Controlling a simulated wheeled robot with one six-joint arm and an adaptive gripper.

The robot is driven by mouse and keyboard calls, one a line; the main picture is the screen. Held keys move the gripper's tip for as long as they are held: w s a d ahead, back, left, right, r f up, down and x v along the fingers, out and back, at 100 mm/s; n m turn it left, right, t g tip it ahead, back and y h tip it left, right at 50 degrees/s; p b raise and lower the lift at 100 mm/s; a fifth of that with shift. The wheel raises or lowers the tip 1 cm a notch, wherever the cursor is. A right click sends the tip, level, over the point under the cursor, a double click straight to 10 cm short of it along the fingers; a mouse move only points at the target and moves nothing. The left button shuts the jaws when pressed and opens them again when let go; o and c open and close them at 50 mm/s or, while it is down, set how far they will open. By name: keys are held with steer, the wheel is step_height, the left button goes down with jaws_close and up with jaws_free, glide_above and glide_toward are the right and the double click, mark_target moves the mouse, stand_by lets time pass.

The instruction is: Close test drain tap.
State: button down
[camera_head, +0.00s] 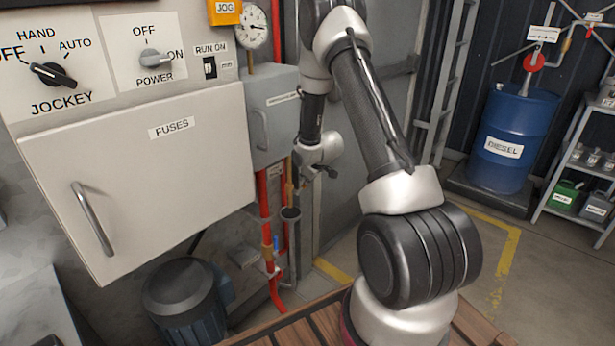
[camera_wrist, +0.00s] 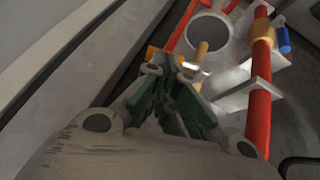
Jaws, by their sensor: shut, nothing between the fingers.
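My gripper (camera_head: 328,171) is at the end of my arm, to the right of the red pipework below the grey box. In the wrist view my gripper (camera_wrist: 178,72) shows its green-sided fingers together with nothing held. A brass spout (camera_wrist: 201,50) lies just beyond the fingertips, in front of the round grey mouth of a drain cup (camera_wrist: 210,22). A yellow piece (camera_wrist: 152,52) shows behind the fingers, partly hidden; I cannot tell if it is the tap's lever. In the head view the brass fitting (camera_head: 290,190) stands above the grey cup (camera_head: 291,214). Contact is unclear.
A red pipe (camera_wrist: 259,100) with a blue handle (camera_wrist: 283,38) and white brackets runs close on the right of the wrist view. The grey box (camera_head: 275,115), fuses cabinet (camera_head: 150,170) and dark motor (camera_head: 185,295) crowd the left. Open floor (camera_head: 470,215) lies right, before a blue diesel drum (camera_head: 512,140).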

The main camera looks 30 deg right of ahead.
steer(key=shift+w+d+f, duration=0.25)
steer(key=shift+d+f, duration=0.35)
steer(key=shift+f, duration=0.1)
steer(key=shift+r, duration=0.2)
